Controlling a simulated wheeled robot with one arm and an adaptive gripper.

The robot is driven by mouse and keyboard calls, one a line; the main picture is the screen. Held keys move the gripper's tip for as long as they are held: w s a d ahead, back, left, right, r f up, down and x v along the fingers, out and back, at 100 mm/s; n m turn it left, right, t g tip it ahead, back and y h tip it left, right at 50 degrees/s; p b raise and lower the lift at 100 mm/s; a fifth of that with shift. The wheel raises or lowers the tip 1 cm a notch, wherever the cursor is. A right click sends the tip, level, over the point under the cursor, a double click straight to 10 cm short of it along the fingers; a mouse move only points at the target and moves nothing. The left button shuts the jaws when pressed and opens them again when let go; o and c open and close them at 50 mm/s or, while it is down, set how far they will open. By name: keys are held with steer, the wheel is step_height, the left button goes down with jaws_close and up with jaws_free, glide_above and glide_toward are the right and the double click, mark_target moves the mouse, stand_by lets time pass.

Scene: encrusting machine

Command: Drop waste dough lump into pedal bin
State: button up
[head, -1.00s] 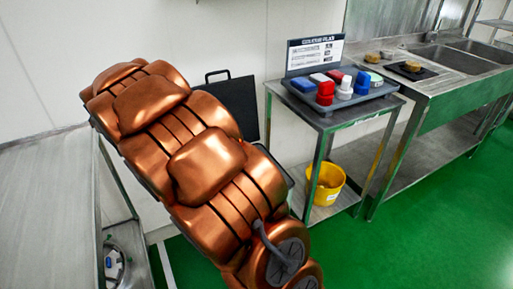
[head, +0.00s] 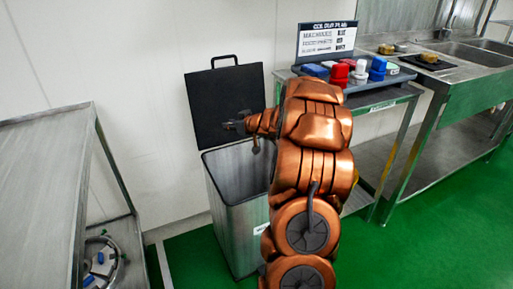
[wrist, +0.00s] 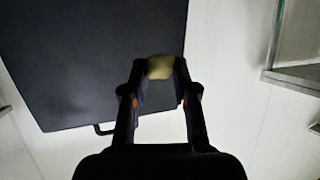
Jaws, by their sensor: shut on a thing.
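The pedal bin (head: 238,222) is a grey metal box with its black lid (head: 205,108) raised against the wall, and its mouth is open. My gripper (head: 238,126) is in front of the lid, above the bin's mouth. In the wrist view my gripper (wrist: 160,72) is shut on a small pale yellow dough lump (wrist: 160,67) between its fingertips. The dark lid (wrist: 90,60) fills the left and middle of that view. The lump is too small to make out in the head view. My arm hides the bin's right side.
A steel table (head: 45,165) stands at the left. To the right, a side table (head: 385,98) bears a tray of red, white and blue items and a sign (head: 326,40). A sink counter (head: 455,88) is further right. Green floor (head: 430,245) is clear at front right.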

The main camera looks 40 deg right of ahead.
steer(key=s+d+f+b, duration=0.3)
steer(key=f+b, duration=0.2)
steer(key=f, duration=0.1)
steer(key=s+d+f+b, duration=0.3)
steer(key=s+f+b, duration=0.1)
steer(key=f+b, duration=0.1)
steer(key=shift+s+f, duration=0.15)
steer(key=shift+f, duration=0.25)
steer(key=o, duration=0.9)
steer(key=shift+c, duration=0.2)
steer(key=v, duration=1.2)
